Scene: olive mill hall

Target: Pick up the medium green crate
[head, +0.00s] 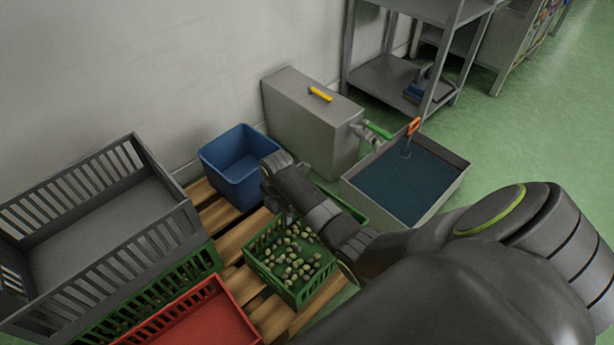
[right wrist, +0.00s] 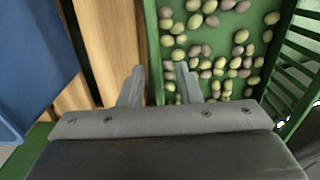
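A green slatted crate (head: 271,281) holding green and purplish olives stands on the wooden pallet in the head view. In the right wrist view, its green wall (right wrist: 152,35) runs up between my fingers, with the olives to the right. My right gripper (right wrist: 158,78) is open, one finger on each side of that wall, with gaps visible. In the head view my right gripper (head: 288,216) is over the crate's far edge, mostly hidden by my own wrist. My left gripper is not in view. Part of another green container (head: 352,212) shows behind my arm.
A large grey crate (head: 95,265) sits over a green crate (head: 180,290) at left, near a red crate (head: 195,325). A grey cabinet (head: 305,125) and a water-filled basin (head: 400,190) stand beyond.

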